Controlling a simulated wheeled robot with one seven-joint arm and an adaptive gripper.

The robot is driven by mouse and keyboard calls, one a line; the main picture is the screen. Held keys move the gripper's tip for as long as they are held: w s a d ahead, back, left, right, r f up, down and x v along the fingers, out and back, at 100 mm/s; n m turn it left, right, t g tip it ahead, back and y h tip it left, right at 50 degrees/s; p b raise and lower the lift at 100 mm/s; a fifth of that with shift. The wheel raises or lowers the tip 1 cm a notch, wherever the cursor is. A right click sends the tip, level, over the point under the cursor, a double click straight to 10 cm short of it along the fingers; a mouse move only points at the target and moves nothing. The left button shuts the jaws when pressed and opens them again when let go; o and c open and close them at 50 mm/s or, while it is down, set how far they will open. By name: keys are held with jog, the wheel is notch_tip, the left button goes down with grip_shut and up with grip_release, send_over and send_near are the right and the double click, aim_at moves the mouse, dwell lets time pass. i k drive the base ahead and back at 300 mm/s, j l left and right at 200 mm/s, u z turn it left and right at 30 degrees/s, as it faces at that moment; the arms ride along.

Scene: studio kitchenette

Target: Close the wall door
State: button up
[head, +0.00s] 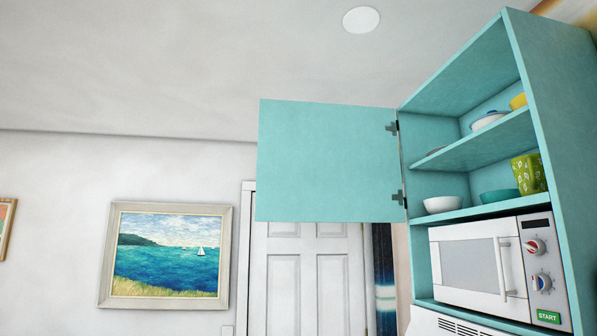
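The wall door is a flat turquoise cabinet door (328,165). It stands wide open, swung out to the left from the turquoise wall cabinet (560,120). Two dark hinges join the door's right edge to the cabinet's left side. The upper shelves of the cabinet are exposed. No handle shows on the face of the door that I see. My gripper is not in the head view.
Bowls, including a white bowl (442,204), and a green patterned cup (529,174) stand on the shelves. A white microwave (486,265) sits in the lower bay. A white room door (300,275) and a seascape painting (167,256) are behind. The space before the shelves looks clear.

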aim_at(316, 162)
jog(key=j+u, duration=0.4)
jog(key=i+j+u, duration=0.15)
jog(key=j+u, duration=0.25)
jog(key=i+j+u, duration=0.15)
jog(key=j+u, duration=0.25)
jog(key=i+j+u, duration=0.75)
jog(key=i+j, duration=0.2)
jog(key=i+z, duration=0.4)
jog(key=i+j+z, duration=0.25)
jog(key=i+z, duration=0.15)
jog(key=i+l+z, duration=0.2)
jog(key=i+z, duration=0.8)
jog(key=i+j+z, duration=0.25)
jog(key=i+z, duration=0.45)
jog(key=z, duration=0.25)
jog(key=i+z, duration=0.25)
jog(key=z, duration=0.15)
jog(key=i+j+z, duration=0.15)
jog(key=z, duration=0.3)
jog(key=i+j+z, duration=0.2)
jog(key=z, duration=0.2)
jog(key=i+j+z, duration=0.15)
jog(key=z, duration=0.3)
jog(key=i+j+z, duration=0.2)
jog(key=j+z, duration=0.15)
